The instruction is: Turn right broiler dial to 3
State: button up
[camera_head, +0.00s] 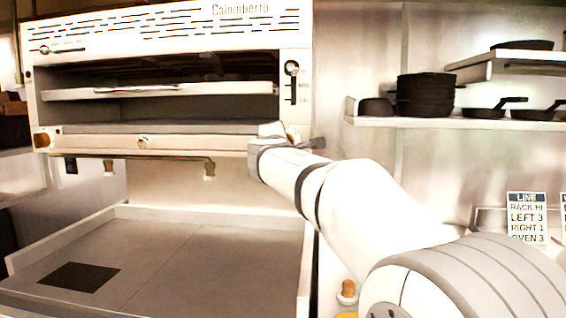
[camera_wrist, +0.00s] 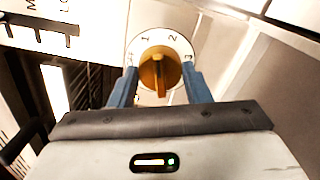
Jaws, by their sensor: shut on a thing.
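The right broiler dial (camera_wrist: 160,68) is an orange-yellow knob on a round white face in the wrist view. The numbers 1, 2 and 3 show around its upper edge, with 3 at the right. The knob's raised ridge runs roughly up and down in that view; I cannot tell clearly which mark it indicates. My gripper (camera_wrist: 159,82) has its two blue fingers shut on the knob, one at each side. In the head view my gripper (camera_head: 284,138) is at the right end of the broiler's (camera_head: 200,143) front rail and hides most of the dial.
A sign (camera_head: 527,217) reads RACK HI, LEFT 3, RIGHT 1, OVEN 3. Shelves with dark pans (camera_head: 426,95) are at the right. A flat tray-like surface (camera_head: 190,255) lies below the broiler.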

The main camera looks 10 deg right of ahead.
jog(key=shift+m+b, duration=6.65)
jog(key=shift+m, duration=1.05)
jog(key=o, duration=1)
